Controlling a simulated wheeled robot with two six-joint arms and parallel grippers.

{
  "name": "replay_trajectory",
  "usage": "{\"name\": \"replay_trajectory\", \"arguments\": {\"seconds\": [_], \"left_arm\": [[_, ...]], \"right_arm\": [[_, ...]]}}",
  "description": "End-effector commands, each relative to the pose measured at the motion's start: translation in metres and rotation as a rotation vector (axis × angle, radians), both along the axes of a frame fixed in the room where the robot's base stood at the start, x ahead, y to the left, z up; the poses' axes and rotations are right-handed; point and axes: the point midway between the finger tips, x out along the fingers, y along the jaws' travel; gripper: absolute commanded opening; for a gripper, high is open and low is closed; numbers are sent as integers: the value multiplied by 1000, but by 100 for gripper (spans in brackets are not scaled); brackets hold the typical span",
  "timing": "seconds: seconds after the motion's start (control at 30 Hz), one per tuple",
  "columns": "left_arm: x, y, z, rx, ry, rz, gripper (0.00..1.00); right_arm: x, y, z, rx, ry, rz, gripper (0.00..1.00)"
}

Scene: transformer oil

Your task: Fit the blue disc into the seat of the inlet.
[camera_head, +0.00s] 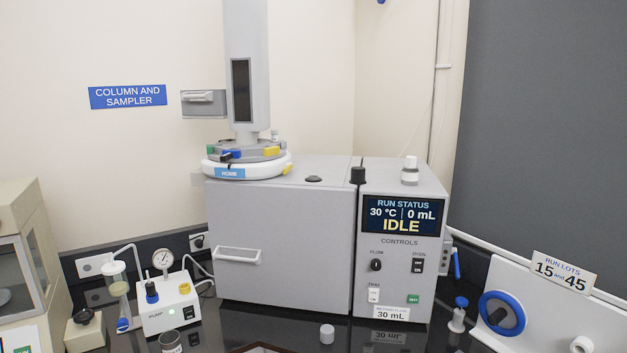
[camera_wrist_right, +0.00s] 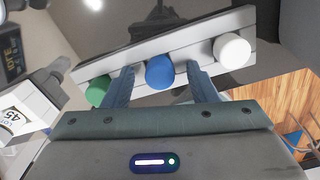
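The blue disc (camera_wrist_right: 160,72) shows in the right wrist view, on a pale grey rack (camera_wrist_right: 205,38) between a green disc (camera_wrist_right: 97,91) and a white disc (camera_wrist_right: 232,51). My right gripper (camera_wrist_right: 161,75) has its two fingers spread, one on each side of the blue disc, with visible gaps; I see no grip on it. A low dark round fitting (camera_head: 314,178) sits on top of the large grey oven cabinet (camera_head: 280,240) in the head view; whether it is the inlet, I cannot tell. Neither gripper shows in the head view.
A control panel with an IDLE screen (camera_head: 401,214) stands right of the oven. A sampler carousel (camera_head: 246,158) is at the top left. A pump (camera_head: 168,301) stands on the dark bench.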

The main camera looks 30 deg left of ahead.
Motion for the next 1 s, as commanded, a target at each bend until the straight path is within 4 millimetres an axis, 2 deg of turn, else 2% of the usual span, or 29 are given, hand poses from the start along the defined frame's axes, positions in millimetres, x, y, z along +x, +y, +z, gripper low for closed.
{"name": "replay_trajectory", "arguments": {"seconds": [0.03,0.23,0.47,1.0], "left_arm": [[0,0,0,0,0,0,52],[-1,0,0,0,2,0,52],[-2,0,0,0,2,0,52],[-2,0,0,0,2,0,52]], "right_arm": [[0,0,0,0,0,0,45],[0,0,0,0,0,0,6],[0,0,4,0,-1,0,5],[0,0,40,-1,-1,0,5]]}}
